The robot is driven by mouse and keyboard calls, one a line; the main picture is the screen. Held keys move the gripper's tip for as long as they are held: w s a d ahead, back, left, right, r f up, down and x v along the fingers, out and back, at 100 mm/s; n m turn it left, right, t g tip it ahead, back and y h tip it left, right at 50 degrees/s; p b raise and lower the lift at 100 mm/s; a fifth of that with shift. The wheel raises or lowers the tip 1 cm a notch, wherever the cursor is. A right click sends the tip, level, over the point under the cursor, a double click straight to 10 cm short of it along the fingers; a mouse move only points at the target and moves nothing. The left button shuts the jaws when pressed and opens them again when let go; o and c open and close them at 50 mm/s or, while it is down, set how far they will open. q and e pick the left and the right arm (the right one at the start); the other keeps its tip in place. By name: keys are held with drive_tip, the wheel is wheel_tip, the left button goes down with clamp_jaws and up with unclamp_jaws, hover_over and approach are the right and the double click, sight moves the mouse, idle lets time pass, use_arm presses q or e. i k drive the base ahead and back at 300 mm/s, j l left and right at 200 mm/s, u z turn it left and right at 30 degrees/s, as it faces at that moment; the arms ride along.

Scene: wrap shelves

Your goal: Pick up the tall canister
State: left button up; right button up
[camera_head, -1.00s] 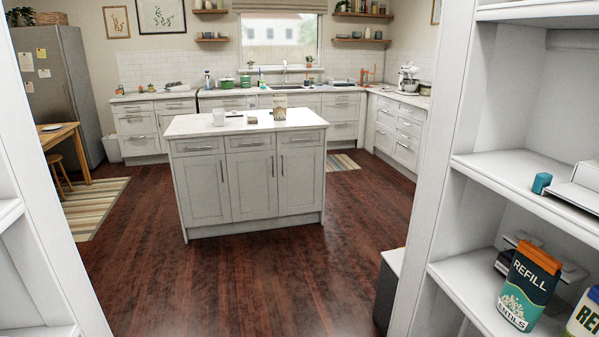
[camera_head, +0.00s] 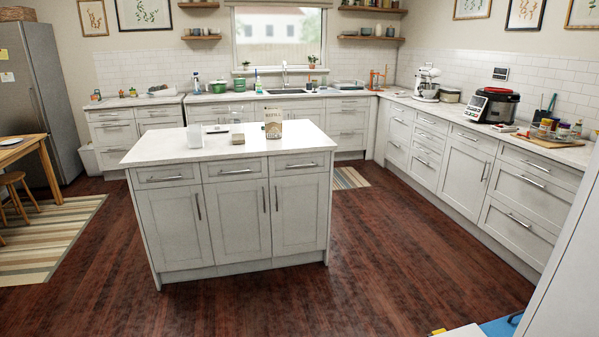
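Several items stand on the white top of the kitchen island (camera_head: 165,151). A tall, clear, see-through canister (camera_head: 237,117) seems to stand near the middle, with something brownish low down in it or in front of it; it is too small to be sure. A tan and white bag (camera_head: 273,124) with dark lettering stands upright just to its right. A small white cup-like item (camera_head: 194,134) is to its left. Neither of my grippers shows in the head view.
Dark wooden floor (camera_head: 390,270) is open in front of the island and on its right side. Counters (camera_head: 530,205) line the right and back. A wooden table (camera_head: 30,148) and stool stand at left. White and blue surfaces (camera_head: 500,326) edge the lower right.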

sight(237, 111)
drive_tip(key=i, duration=1.25)
drive_tip(key=i+l+u, duration=0.1)
drive_tip(key=i, duration=1.15)
drive_tip(key=i+l, duration=0.1)
drive_tip(key=i, duration=1.15)
